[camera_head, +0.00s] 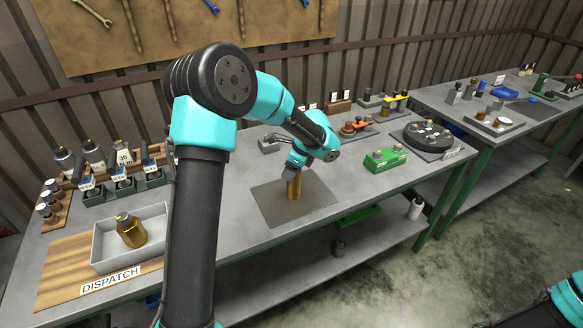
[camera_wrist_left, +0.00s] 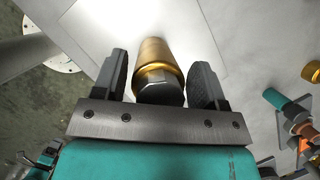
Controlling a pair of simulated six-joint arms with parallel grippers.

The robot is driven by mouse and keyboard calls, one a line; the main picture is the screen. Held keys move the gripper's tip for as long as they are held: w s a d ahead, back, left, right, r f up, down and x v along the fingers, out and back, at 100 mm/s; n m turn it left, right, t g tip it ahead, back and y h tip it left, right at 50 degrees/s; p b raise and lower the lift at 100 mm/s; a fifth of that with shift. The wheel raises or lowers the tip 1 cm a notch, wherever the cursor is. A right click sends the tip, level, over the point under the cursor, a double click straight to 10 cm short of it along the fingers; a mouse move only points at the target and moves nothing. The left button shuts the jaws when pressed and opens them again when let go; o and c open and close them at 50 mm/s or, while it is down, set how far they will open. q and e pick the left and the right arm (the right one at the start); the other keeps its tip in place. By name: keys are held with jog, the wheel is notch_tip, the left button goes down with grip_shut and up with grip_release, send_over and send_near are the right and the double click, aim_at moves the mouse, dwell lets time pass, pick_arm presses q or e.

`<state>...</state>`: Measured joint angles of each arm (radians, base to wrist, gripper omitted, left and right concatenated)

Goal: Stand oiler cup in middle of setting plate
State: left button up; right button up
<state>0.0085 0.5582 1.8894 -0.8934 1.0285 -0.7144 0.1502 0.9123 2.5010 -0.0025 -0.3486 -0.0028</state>
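The brass oiler cup (camera_head: 294,187) stands about upright on the dark square setting plate (camera_head: 263,207), near its middle. My left gripper (camera_head: 296,170) is over the cup's top from above. In the left wrist view the cup (camera_wrist_left: 153,58), with its dark hex cap, lies between the two fingers of my left gripper (camera_wrist_left: 160,75). The lower end of the cup seems to meet the plate, but a tiny gap cannot be ruled out. My right gripper is not in view.
A grey tray (camera_head: 97,245) with another brass piece (camera_head: 131,230) stands at the bench's left, by the DISPATCH label. A green block (camera_head: 385,159) and a dark round fixture (camera_head: 428,136) stand right of the plate. The bench around the plate is clear.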

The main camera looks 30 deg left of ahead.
pick_arm(q)
jog(key=shift+o, duration=1.1)
jog(key=v, duration=1.2)
jog(key=shift+r, duration=0.15)
